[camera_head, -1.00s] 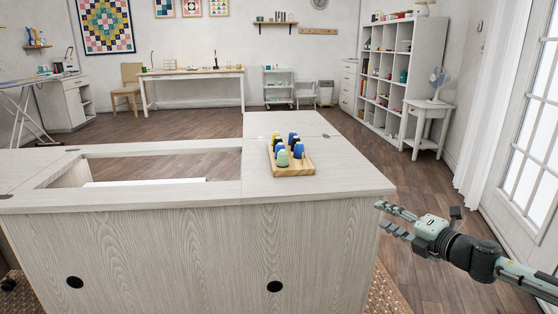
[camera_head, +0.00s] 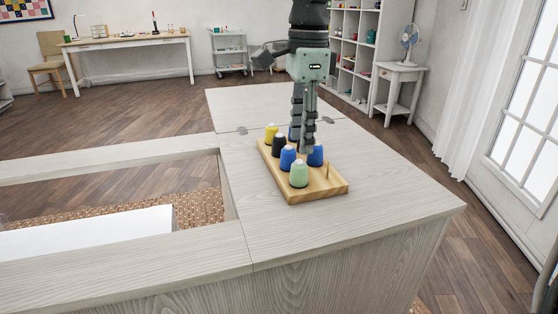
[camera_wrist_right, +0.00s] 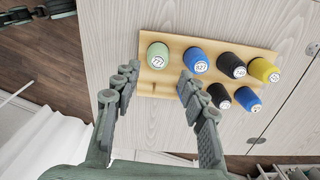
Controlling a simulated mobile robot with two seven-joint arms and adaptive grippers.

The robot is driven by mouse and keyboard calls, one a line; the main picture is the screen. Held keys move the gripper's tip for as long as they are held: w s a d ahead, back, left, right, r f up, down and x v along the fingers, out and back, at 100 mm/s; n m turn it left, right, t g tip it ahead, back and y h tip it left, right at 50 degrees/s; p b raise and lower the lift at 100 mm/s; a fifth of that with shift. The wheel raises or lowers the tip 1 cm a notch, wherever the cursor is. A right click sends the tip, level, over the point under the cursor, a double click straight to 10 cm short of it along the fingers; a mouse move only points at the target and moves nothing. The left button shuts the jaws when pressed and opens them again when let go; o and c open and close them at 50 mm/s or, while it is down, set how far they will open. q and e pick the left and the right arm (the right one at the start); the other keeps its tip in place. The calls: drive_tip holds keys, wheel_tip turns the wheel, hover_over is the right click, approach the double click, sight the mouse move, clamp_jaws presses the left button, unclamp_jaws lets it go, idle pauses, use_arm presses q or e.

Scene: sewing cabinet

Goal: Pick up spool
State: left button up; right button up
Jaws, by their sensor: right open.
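A wooden spool rack (camera_head: 330,187) stands on the cabinet top. In its back row are a green spool (camera_head: 299,173), a blue spool (camera_head: 288,157), a black spool (camera_head: 279,143) and a yellow spool (camera_head: 271,132). Another blue spool (camera_head: 315,155) stands in the other row, with more partly hidden behind my fingers. My right gripper (camera_head: 303,122) points down over the rack, open and empty. In the right wrist view its fingers (camera_wrist_right: 158,85) are apart, with the green spool (camera_wrist_right: 158,57) beyond the gap. Part of my left gripper (camera_wrist_right: 35,14) seems to show there at the top left, cut off.
The cabinet top (camera_head: 390,205) is clear to the right of the rack. Left of the rack is a large rectangular opening with a white panel (camera_head: 90,232) inside. A side table with a fan (camera_head: 400,75) stands farther back.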

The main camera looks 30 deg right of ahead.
sight(299, 166)
drive_tip(key=f, duration=0.7)
drive_tip(key=shift+s+a+f, duration=0.1)
drive_tip(key=shift+a+f, duration=0.1)
drive_tip(key=shift+f, duration=0.05)
drive_tip(key=c, duration=0.7)
